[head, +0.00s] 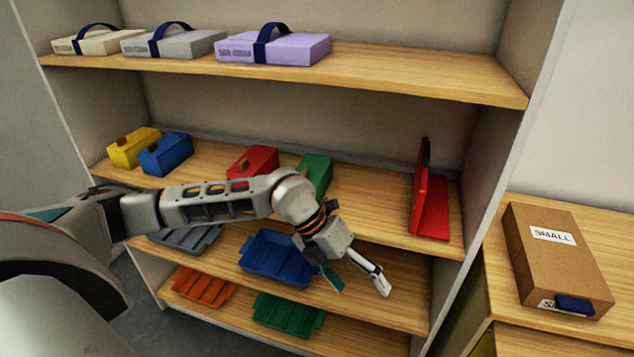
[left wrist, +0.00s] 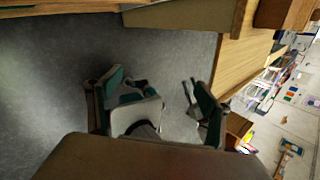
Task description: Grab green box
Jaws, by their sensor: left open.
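The green box (head: 318,170) stands on the middle shelf, right of a red box (head: 254,160). My left arm crosses in front of the shelf and hides the lower part of the green box. My left gripper (head: 359,281) is open and empty, below and right of the green box, in front of the lower shelves and apart from the box. Its spread fingers also show in the left wrist view (left wrist: 160,103), with floor and a pale object beyond them. The green box is not seen in that view. My right gripper is not clearly seen.
Yellow (head: 133,147) and blue (head: 166,154) boxes stand left on the middle shelf, and a red upright item (head: 431,203) stands right. Lower shelves hold blue (head: 270,254), orange (head: 204,287) and green (head: 287,314) trays. A cardboard box (head: 545,250) sits on the table at right.

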